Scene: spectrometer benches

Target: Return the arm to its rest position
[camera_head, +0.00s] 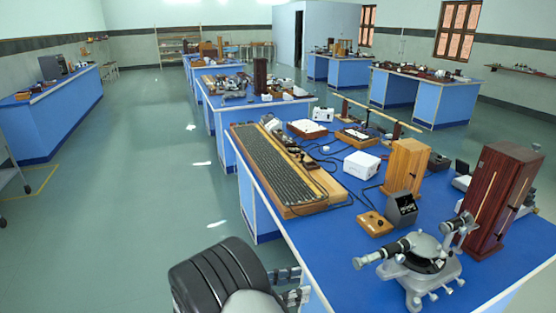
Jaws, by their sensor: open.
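My arm shows at the bottom of the head view, with a thick black ribbed part and a light grey part in front of it. My gripper (296,285) shows beside it as grey metal fingers, partly hidden by the arm. The fingers are apart and I see nothing between them. The gripper is close to the left front edge of the nearest blue bench (330,235). I cannot tell its height against the bench top.
The bench holds a grey spectrometer (420,258), a dark red wooden box (500,198), a light wooden box (406,166), a small black meter (402,210) and a long wire-wound board (275,168). Green floor (140,190) is open to the left. More blue benches stand behind.

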